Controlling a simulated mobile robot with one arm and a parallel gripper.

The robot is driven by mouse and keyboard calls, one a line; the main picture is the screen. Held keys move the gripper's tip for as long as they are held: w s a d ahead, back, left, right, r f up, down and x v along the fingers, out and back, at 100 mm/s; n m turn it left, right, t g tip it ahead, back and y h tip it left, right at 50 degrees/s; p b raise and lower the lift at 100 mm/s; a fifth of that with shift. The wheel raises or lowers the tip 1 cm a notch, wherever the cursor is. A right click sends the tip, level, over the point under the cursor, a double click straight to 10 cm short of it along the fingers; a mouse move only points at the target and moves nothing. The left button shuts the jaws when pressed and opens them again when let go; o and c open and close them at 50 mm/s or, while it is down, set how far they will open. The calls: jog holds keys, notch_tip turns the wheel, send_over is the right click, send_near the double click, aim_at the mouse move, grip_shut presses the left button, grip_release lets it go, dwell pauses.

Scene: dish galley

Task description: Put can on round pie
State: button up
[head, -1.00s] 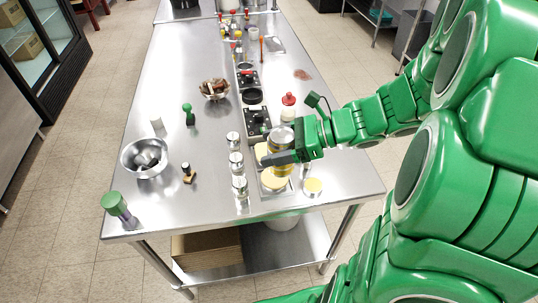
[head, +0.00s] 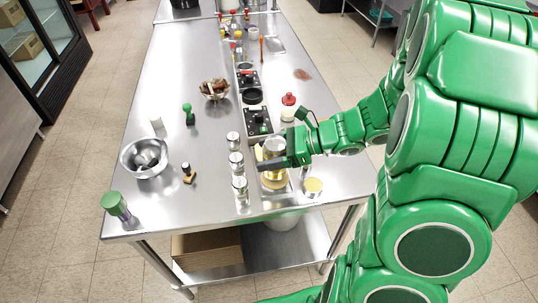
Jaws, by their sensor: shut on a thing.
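A silver-and-gold can (head: 273,147) stands upright in my gripper (head: 272,163), which is shut on it. My gripper reaches in from the right, its fingers crossing the can and hiding part of it. Directly below is a round yellow pie (head: 274,184), on a square tray (head: 264,192) near the front of the steel table. The can is over the pie and very close to it. I cannot tell whether they touch.
Several glass-and-metal jars (head: 235,160) stand close left of my gripper. A small yellow-topped round container (head: 313,187) sits at right. Black burners (head: 258,122) and a red-capped bottle (head: 288,105) are behind. A metal bowl (head: 145,157) stands left; the table middle is mostly clear.

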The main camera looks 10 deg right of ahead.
jog(key=shift+f, duration=0.55)
jog(key=shift+f, duration=0.1)
jog(key=o, duration=1.4)
jog(key=shift+o, duration=0.2)
jog(key=v, duration=1.2)
